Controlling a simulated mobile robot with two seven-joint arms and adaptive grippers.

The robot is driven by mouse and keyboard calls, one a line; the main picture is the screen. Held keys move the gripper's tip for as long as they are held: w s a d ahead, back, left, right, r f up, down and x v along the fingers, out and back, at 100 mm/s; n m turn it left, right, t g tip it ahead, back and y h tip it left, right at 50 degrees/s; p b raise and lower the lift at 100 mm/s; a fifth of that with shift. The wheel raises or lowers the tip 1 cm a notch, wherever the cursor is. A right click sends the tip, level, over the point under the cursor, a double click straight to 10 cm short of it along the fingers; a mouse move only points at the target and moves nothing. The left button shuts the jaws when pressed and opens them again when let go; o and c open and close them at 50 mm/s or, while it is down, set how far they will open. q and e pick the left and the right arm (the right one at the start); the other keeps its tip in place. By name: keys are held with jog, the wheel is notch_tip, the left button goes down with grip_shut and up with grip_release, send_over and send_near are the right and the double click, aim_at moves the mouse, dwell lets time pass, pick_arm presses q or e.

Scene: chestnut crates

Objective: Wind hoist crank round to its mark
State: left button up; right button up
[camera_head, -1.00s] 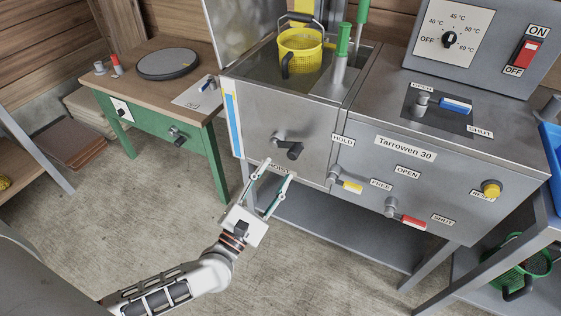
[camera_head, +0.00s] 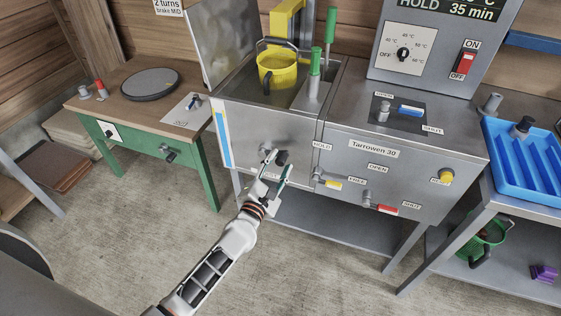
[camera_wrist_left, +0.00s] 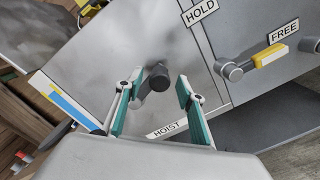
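The hoist crank (camera_head: 282,156) is on the front of the steel tank, above the HOIST label (camera_wrist_left: 167,130). Its dark knob (camera_wrist_left: 158,76) points out toward the left wrist camera. My left gripper (camera_head: 276,164) is at the crank with its fingers apart. In the left wrist view the knob shows between the two teal-padded fingertips, with gaps on both sides. I cannot tell how deep the knob sits between them. The fingers partly hide the crank arm in the head view. I cannot make out the crank's mark. My right gripper is not in view.
Right of the crank are a yellow lever (camera_head: 331,184) between HOLD and FREE and a red lever (camera_head: 386,209). A yellow basket (camera_head: 279,72) hangs in the open tank. A green-legged table (camera_head: 203,160) stands left. A blue tray (camera_head: 520,165) is at right.

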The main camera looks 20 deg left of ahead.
pick_arm(q)
jog(key=shift+w, duration=0.7)
grip_shut()
jog(key=shift+r, duration=0.1)
